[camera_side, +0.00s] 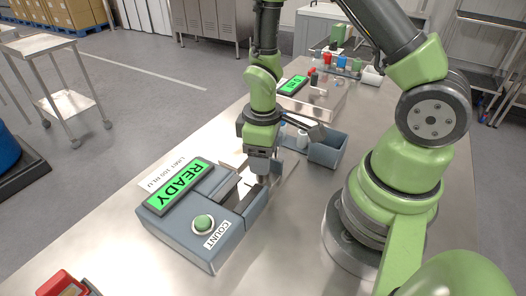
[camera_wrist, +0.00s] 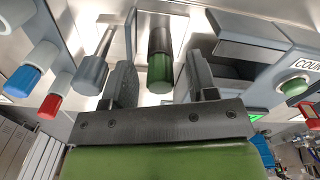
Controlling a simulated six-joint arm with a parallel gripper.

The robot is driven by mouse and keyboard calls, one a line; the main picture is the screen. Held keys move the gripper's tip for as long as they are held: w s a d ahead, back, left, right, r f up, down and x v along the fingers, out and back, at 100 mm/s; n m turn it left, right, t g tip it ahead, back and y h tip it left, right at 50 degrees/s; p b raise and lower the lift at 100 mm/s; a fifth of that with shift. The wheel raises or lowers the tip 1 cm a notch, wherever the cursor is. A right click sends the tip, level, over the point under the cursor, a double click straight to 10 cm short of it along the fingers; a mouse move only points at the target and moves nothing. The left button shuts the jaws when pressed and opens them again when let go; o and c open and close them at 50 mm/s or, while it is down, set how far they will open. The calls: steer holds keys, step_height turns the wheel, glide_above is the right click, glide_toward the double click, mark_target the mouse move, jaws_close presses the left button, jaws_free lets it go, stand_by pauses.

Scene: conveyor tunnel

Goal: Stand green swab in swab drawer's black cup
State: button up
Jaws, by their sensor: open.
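The green swab (camera_wrist: 160,72) shows in the wrist view between my two spread fingers, its green end toward the camera. Behind the green end is a dark cylindrical part that looks like the black cup (camera_wrist: 160,35); the swab appears to stand in it, though how deep I cannot tell. My gripper (camera_side: 262,181) is open, pointing down at the swab drawer (camera_side: 257,205) of the grey READY unit. Gaps show between the fingers and the swab in the wrist view. In the side view my gripper hides the swab and the cup.
The grey unit (camera_side: 185,230) has a green COUNT button (camera_side: 203,223). A grey open box (camera_side: 328,148) stands behind my gripper. The wrist view shows blue-ended (camera_wrist: 22,80), red-ended (camera_wrist: 50,103) and grey-ended (camera_wrist: 90,75) cylinders at left.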

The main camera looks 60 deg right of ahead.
step_height(320, 180, up, 10)
stand_by(0.6)
stand_by(1.3)
